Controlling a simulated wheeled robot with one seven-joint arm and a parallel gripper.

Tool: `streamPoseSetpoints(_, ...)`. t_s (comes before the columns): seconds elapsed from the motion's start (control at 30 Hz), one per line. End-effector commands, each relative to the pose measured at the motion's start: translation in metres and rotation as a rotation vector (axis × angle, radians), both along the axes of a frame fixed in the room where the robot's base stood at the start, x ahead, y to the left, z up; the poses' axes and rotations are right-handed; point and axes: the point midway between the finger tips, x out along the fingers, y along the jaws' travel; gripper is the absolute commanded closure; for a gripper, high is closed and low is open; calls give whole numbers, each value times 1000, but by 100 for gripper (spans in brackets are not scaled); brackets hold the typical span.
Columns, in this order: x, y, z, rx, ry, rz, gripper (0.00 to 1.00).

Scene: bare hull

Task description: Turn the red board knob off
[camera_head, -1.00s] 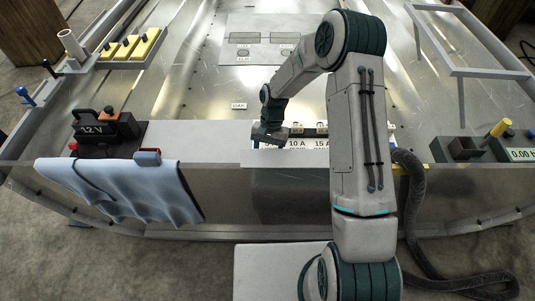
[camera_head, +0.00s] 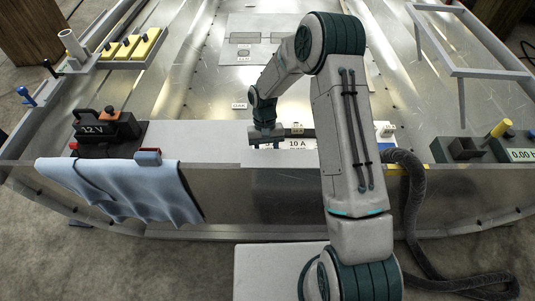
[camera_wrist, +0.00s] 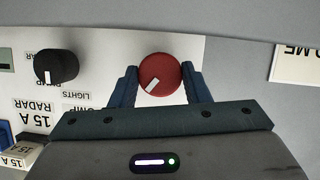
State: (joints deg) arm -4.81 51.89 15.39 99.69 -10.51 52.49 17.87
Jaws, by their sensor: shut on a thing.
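The red board knob (camera_wrist: 160,74) shows in the wrist view on a white panel, with a white pointer mark aimed toward the lower left of that picture. My gripper (camera_wrist: 160,84) has a finger on each side of the knob and is shut on it. In the head view my gripper (camera_head: 265,136) is at the left end of the labelled board (camera_head: 298,144), where the knob is hidden.
A black knob (camera_wrist: 56,66) sits left of the red one in the wrist view. A black 12 V battery (camera_head: 105,131) and a blue cloth (camera_head: 120,188) are to the left in the head view. A dark hose (camera_head: 410,200) hangs at the right.

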Motion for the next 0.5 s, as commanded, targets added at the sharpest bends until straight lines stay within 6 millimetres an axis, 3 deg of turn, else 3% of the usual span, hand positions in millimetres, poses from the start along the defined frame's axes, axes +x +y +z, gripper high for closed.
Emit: streamPoseSetpoints(0.5,0,2,0,0,-2,398,80)
